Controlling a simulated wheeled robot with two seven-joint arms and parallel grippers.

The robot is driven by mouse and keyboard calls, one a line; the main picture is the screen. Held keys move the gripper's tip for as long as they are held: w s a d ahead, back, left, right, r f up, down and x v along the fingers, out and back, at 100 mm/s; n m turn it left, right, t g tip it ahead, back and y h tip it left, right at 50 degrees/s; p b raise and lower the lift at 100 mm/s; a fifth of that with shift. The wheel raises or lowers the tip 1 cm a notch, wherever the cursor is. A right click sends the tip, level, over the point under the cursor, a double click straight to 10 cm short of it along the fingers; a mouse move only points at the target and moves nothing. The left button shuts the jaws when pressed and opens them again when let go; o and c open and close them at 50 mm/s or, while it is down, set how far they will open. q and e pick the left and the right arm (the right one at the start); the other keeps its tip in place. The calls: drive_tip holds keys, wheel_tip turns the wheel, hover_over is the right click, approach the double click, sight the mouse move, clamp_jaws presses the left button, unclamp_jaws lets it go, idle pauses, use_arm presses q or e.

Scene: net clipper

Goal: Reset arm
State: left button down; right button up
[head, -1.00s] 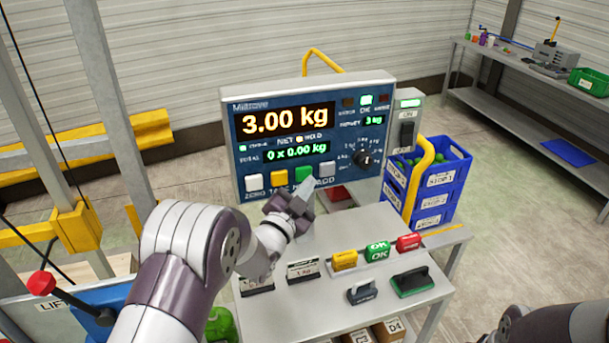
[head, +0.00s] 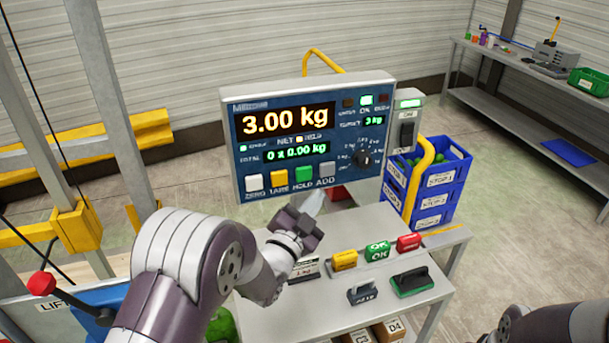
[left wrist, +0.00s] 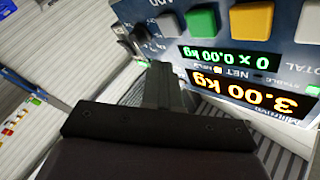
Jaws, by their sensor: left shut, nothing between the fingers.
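My left gripper (head: 311,207) is shut and empty in the head view. It is just below and in front of the scale's display panel (head: 330,96), under the ADD button, and looks apart from it. The panel reads 3.00 kg and 0 x 0.00 kg, with white, yellow, green and grey buttons along its bottom. In the left wrist view the shut fingers (left wrist: 160,75) point toward the panel (left wrist: 290,75), which appears upside down. My right arm (head: 555,325) shows only in part at the lower right; its gripper is out of view.
The grey table (head: 300,308) holds yellow, green and red stamps (head: 377,251) and a green-edged block (head: 411,281). Blue crates (head: 435,185) stand right of the panel. A lift frame with a red-knobbed lever (head: 41,283) is at left. A workbench (head: 540,75) stands far right.

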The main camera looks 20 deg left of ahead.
use_arm(q)
drive_tip(key=s+a+f+n+g+y, duration=0.1)
drive_tip(key=s+f+n+g+y, duration=0.1)
drive_tip(key=s+f+n+g, duration=0.3)
drive_tip(key=a+f+g+y, duration=0.1)
drive_tip(key=a+f+g, duration=0.15)
drive_tip(key=f, duration=0.45)
drive_tip(key=s+n+g, duration=0.4)
drive_tip(key=s+g, duration=0.6)
drive_tip(key=s, duration=0.8)
drive_tip(key=shift+s+d+r+y, duration=0.4)
drive_tip(key=shift+d, duration=0.05)
